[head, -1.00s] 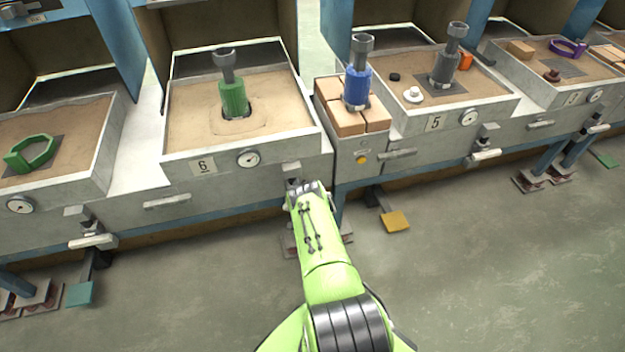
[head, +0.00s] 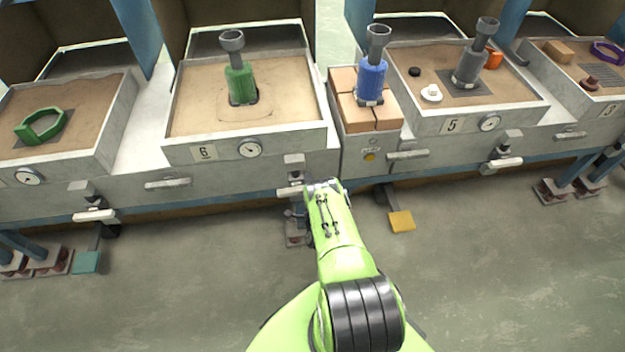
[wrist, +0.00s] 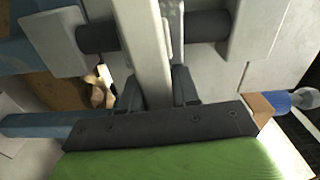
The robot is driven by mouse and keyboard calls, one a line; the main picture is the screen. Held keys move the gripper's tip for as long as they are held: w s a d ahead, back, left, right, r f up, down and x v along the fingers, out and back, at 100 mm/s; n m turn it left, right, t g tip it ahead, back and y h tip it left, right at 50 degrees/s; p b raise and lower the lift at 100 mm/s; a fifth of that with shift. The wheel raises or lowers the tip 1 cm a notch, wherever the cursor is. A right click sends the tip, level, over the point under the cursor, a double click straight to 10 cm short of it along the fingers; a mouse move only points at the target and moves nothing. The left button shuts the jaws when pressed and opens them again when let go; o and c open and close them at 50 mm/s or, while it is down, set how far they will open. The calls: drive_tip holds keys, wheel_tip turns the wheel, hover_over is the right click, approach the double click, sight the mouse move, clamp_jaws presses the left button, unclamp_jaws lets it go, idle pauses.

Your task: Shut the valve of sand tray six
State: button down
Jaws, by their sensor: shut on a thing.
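Sand tray six (head: 318,135) is a white-walled box of sand with a "6" plate and a round gauge on its front, seen in the head view. Its valve (head: 294,163) is a grey block below the tray's right end. A pale lever (head: 288,192) shows there, partly hidden by my gripper (head: 318,188). In the wrist view the lever is a pale bar (wrist: 148,40) running between the dark fingers of my gripper (wrist: 157,85), which is shut on it. The fingertips are partly hidden in the head view.
A green burner (head: 240,82) stands in tray six. A brick-topped stand with a blue burner (head: 371,78) is to its right, then tray five (head: 450,122). A yellow pedal (head: 401,221) sits low, right of my arm. The front floor (head: 180,300) is clear.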

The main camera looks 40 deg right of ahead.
drive_tip(key=shift+f+m, duration=0.2)
drive_tip(key=shift+m, duration=0.3)
drive_tip(key=c, duration=0.9)
unclamp_jaws()
drive_tip(key=shift+f, duration=0.15)
